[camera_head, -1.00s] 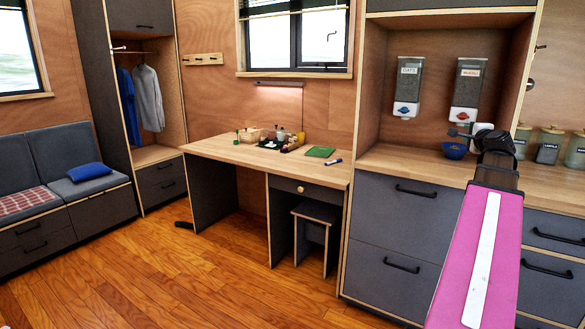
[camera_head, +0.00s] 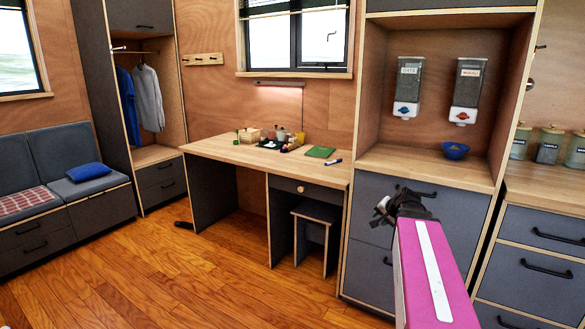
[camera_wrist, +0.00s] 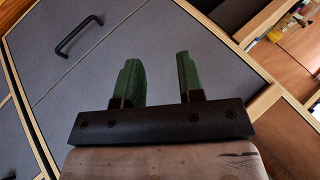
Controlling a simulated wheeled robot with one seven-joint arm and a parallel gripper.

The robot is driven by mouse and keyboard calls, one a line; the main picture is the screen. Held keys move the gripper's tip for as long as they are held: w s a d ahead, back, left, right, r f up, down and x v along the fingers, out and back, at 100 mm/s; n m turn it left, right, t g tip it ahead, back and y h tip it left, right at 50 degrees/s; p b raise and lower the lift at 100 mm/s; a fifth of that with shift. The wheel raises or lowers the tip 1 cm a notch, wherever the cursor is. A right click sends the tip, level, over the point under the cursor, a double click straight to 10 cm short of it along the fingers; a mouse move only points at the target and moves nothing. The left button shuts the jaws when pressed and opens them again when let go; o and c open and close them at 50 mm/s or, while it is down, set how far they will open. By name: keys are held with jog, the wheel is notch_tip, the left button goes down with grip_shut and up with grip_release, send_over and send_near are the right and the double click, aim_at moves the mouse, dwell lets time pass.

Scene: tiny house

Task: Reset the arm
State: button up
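My arm reaches up from the lower right in the head view. My gripper (camera_head: 381,211) is at its far end, in front of the grey drawer fronts below the counter. In the wrist view my gripper (camera_wrist: 160,82) shows two green fingers standing apart with nothing between them. Behind the fingers is a grey drawer front (camera_wrist: 165,40) with a black handle (camera_wrist: 78,36).
A blue bowl (camera_head: 455,150) stands on the wooden counter (camera_head: 400,160) under two wall dispensers. A desk (camera_head: 225,152) holding small items stands at the middle, with a stool (camera_head: 316,213) beneath.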

jog(key=s+a+f+n+g+h, duration=0.1)
jog(key=s+a+f+n+g, duration=0.3)
jog(key=s+a+f, duration=0.3)
jog(key=s+a+f+n+g+h, duration=0.1)
jog(key=s+a+f+n+g, duration=0.3)
jog(key=s+a+f, duration=0.3)
notch_tip(320, 180, down, 5)
jog(key=shift+s+a+h, duration=0.3)
jog(key=shift+s, duration=0.55)
